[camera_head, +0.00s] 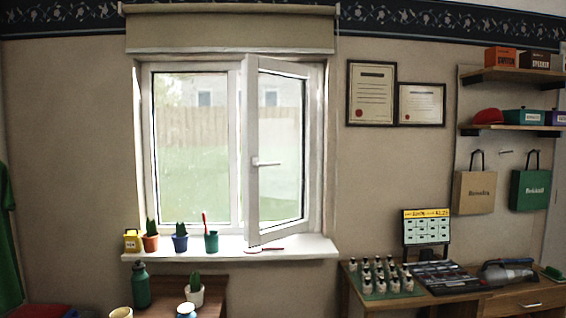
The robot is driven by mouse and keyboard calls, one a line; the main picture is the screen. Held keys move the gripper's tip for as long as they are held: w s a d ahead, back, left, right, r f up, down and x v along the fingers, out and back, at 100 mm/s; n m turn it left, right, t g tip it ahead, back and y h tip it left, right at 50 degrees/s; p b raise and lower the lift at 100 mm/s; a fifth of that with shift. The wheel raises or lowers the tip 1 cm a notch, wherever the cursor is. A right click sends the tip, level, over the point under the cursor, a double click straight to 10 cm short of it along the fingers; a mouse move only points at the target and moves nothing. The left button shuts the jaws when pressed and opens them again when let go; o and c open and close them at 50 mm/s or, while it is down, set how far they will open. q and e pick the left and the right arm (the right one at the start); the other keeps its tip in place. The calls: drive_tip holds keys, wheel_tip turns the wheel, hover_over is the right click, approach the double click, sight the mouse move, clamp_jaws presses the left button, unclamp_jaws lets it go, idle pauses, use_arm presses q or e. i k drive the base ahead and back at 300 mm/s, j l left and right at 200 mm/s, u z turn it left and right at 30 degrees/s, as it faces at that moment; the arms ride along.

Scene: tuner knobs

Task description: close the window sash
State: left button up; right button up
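The window sash (251,190) is the right-hand white framed pane of the window. It stands open, swung into the room, with its free left edge nearer me and its right side at the window frame (320,150). A white handle (266,163) sits on its left stile, pointing right. The left pane (190,150) sits flat in the frame. The sash's lower corner is above the white sill (230,250). Neither of my grippers is in view.
On the sill stand a yellow box (132,240), cactus pots (180,243) and a teal cup (211,242). A red-handled item (265,250) lies below the sash. A small table (228,280) with a green bottle (141,288) is below. A cluttered desk (500,300) stands right.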

sight(256, 236)
drive_tip(key=i+u, duration=0.2)
drive_tip(key=i, duration=0.25)
drive_tip(key=i+l+u, duration=0.2)
drive_tip(key=i, duration=0.25)
